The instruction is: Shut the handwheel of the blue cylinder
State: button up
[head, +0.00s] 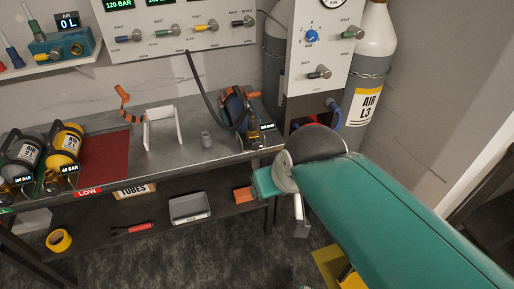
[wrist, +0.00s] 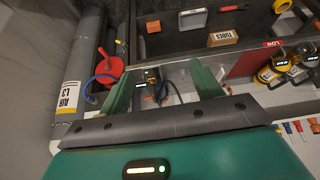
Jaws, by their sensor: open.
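The blue cylinder (head: 232,106) lies at the right end of the steel bench, dark blue with orange and black parts around it. Its brass valve (head: 254,139) faces the front edge, beside a small bar readout. The handwheel is too small to make out clearly. In the wrist view the valve end (wrist: 152,74) shows between my two green fingers, with a gap on both sides. My gripper (wrist: 158,72) is open and empty. In the head view my gripper (head: 268,182) is at the bench's front right corner, in front of the valve, partly hidden by my arm.
A black hose (head: 200,82) runs from the wall panel to the blue cylinder. A yellow cylinder (head: 66,145) lies farther left. A tall air cylinder (head: 367,75) stands right.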

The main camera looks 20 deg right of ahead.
jog(key=w+f+n+t, duration=0.1)
jog(key=w+f+n, duration=0.3)
jog(key=w+f, duration=0.45)
jog(key=n+t, duration=1.1)
jog(key=n, duration=2.3)
send_near(257, 147)
jog(key=w, duration=0.9)
jog(key=shift+w, duration=0.3)
jog(key=shift+c, duration=0.3)
